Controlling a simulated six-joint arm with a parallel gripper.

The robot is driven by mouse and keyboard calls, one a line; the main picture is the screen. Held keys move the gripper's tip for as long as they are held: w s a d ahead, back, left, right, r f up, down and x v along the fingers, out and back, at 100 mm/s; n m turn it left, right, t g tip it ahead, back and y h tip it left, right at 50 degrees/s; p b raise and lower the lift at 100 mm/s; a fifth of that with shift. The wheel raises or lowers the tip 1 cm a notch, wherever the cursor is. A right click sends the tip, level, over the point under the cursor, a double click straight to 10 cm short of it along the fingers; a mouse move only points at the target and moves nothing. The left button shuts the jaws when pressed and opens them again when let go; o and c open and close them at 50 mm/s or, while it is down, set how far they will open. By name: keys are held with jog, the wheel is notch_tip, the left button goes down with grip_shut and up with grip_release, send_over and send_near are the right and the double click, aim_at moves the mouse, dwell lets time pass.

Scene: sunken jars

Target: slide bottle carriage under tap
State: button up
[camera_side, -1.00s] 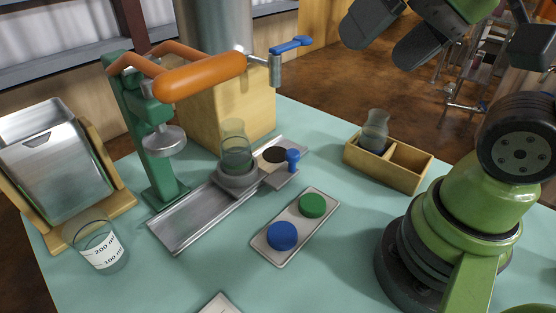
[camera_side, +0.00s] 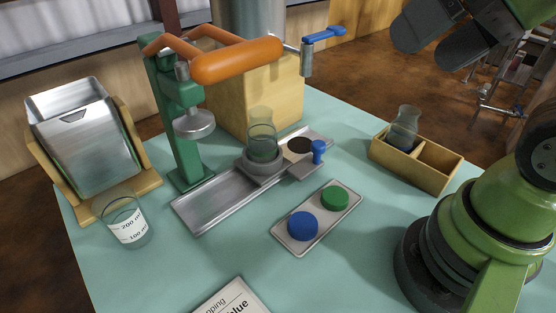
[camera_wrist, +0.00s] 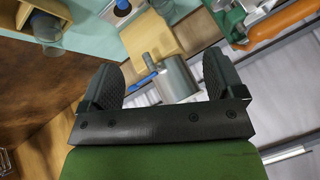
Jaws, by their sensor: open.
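In the side view a glass bottle (camera_side: 262,128) with greenish liquid stands upright in a round grey carriage (camera_side: 263,167) on a metal rail (camera_side: 213,203). A flat plate with a dark round spot and a blue knob (camera_side: 318,149) lies just right of the carriage. The tap (camera_side: 306,60) with a blue lever (camera_side: 323,34) sticks out from the metal tank, above and right of the bottle. My gripper (camera_side: 426,42) is open and empty, high up at the right, apart from the carriage. In the wrist view its fingers (camera_wrist: 163,80) frame the tank and blue lever (camera_wrist: 141,82).
A green press (camera_side: 180,110) with an orange handle (camera_side: 237,61) rises beside the rail. A tray holds a blue cap (camera_side: 302,225) and a green cap (camera_side: 334,197). A wooden box (camera_side: 434,168) holds another bottle (camera_side: 404,128). A beaker (camera_side: 125,221) stands at left.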

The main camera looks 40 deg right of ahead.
jog(key=shift+w, duration=0.2)
jog(key=c, duration=0.3)
jog(key=w+f+n+g, duration=0.1)
jog(key=w, duration=0.2)
jog(key=w+d+f+n+g, duration=0.1)
jog(key=w, duration=0.2)
jog(key=w+d+f+n+g+h, duration=0.1)
jog(key=w, duration=0.2)
jog(key=shift+w+d+f+g, duration=0.15)
jog(key=shift+f+g, duration=0.15)
jog(key=shift+c, duration=0.7)
jog(key=n+g+h, duration=0.1)
jog(key=n+g, duration=0.2)
jog(key=g, duration=0.1)
send_over(319, 143)
notch_tip(319, 143, down, 11)
jog(key=shift+n, duration=0.3)
notch_tip(319, 143, down, 10)
jog(key=shift+f, duration=0.25)
jog(key=shift+c, duration=0.4)
